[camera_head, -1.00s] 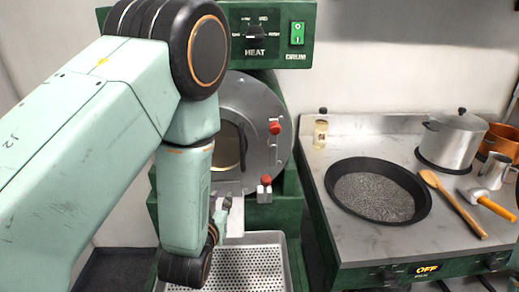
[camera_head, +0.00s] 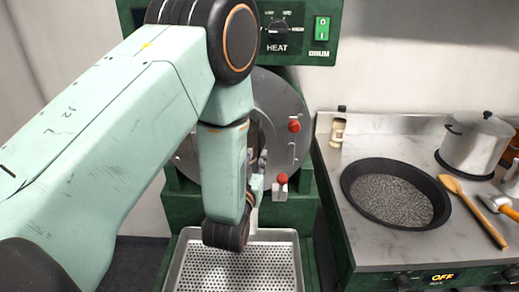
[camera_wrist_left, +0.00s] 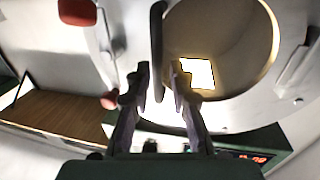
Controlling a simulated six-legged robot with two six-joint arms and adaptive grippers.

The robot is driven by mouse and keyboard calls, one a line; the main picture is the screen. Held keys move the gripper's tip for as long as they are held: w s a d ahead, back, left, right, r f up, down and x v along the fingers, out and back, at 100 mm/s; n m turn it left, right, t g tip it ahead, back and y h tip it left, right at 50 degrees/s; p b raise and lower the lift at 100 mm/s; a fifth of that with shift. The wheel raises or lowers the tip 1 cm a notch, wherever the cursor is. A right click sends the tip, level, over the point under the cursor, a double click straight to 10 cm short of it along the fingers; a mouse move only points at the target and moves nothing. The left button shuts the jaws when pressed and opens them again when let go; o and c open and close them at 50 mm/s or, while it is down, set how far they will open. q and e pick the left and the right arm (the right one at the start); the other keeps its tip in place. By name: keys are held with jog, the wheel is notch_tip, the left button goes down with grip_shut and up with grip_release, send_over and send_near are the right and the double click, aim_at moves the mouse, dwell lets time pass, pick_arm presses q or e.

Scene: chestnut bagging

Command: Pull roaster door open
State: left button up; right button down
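The roaster's round grey door (camera_head: 278,100) is partly hidden behind my left arm in the head view. It looks closed against the roaster front. In the left wrist view, the door's round brass-rimmed window (camera_wrist_left: 235,90) shows at upper right. A dark bar handle (camera_wrist_left: 157,45) runs down the middle of that view. My left gripper (camera_wrist_left: 158,75) has one finger on each side of the handle's lower part, with gaps still showing. In the head view the left gripper (camera_head: 257,180) is small and partly hidden by its wrist. My right gripper is in neither view.
Red knobs (camera_head: 294,125) sit at the door's right side. A perforated tray (camera_head: 240,268) lies below. To the right, a counter (camera_head: 370,145) holds a dark pan (camera_head: 390,193), a pot (camera_head: 475,145) and a wooden spoon (camera_head: 472,208).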

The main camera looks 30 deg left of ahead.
aim_at(259, 151)
pick_arm(q)
jog(key=x, duration=0.3)
jog(key=shift+w+d, duration=0.25)
jog(key=shift+w+a, duration=0.1)
jog(key=shift+a, duration=0.3)
jog(key=shift+w+d, duration=0.15)
jog(key=shift+d, duration=0.1)
jog(key=shift+c, duration=0.3)
jog(key=shift+d, duration=0.1)
jog(key=shift+c, duration=1.5)
jog(key=shift+a, duration=0.25)
grip_shut()
jog(key=shift+d, duration=0.1)
